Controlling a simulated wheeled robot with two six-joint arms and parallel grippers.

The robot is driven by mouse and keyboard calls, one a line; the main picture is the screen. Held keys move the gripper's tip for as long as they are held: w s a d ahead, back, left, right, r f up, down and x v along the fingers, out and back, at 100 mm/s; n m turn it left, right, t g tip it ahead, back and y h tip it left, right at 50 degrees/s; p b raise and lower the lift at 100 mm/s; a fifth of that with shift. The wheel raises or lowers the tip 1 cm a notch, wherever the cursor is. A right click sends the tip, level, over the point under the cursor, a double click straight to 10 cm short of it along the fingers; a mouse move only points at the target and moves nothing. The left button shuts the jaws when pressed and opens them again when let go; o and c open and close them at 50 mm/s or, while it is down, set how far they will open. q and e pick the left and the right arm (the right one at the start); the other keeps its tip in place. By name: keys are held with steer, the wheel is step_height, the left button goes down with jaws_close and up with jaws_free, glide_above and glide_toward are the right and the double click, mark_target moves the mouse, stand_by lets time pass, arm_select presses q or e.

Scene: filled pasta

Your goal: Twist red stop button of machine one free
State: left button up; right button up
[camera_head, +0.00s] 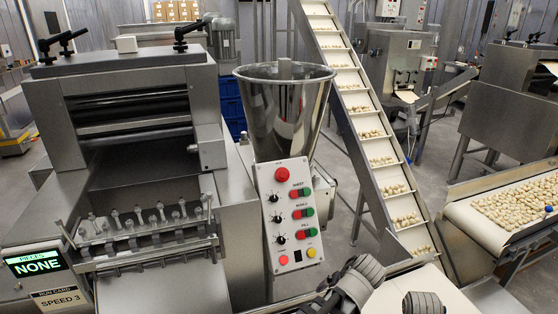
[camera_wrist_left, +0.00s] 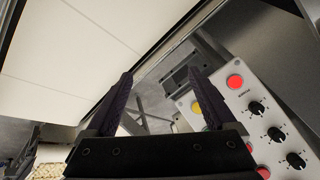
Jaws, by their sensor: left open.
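The control panel (camera_head: 290,215) stands tilted on the front of the machine, below the steel hopper. A large red button (camera_head: 281,174) sits at its top left; I cannot tell whether it is pressed in. A smaller red button (camera_head: 283,260) and a yellow button (camera_head: 311,253) sit at the bottom. My left gripper (camera_head: 338,290) is low, right of the panel and apart from it. In the left wrist view my left gripper (camera_wrist_left: 160,90) is open and empty, with the panel (camera_wrist_left: 250,125) to its right; the large top button is not identifiable there. A dark ribbed part of my right arm (camera_head: 423,302) shows at the bottom edge.
The steel hopper (camera_head: 285,105) stands behind the panel. A sloping conveyor (camera_head: 350,85) carrying pasta rises at the right. A roller machine (camera_head: 130,120) is at the left, with a display (camera_head: 38,262) reading NONE. A flat belt (camera_head: 475,225) with pasta lies far right.

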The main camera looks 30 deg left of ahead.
arm_select(q)
steer(key=w+a+r+n+t+y+p, duration=0.3)
steer(key=w+a+r+n+p, duration=0.3)
steer(key=a+r, duration=0.5)
steer(key=n+t+y+p, duration=0.2)
steer(key=n+y+p, duration=0.2)
glide_toward(283, 175)
steer(key=x, duration=0.3)
steer(key=b+x, duration=0.3)
steer(key=x, duration=0.3)
steer(key=shift+w+f, duration=0.15)
steer(key=shift+w, duration=0.05)
arm_select(e)
step_height(283, 175, up, 10)
arm_select(q)
steer(key=shift+c, duration=0.3)
arm_select(e)
steer(key=shift+d, duration=0.1)
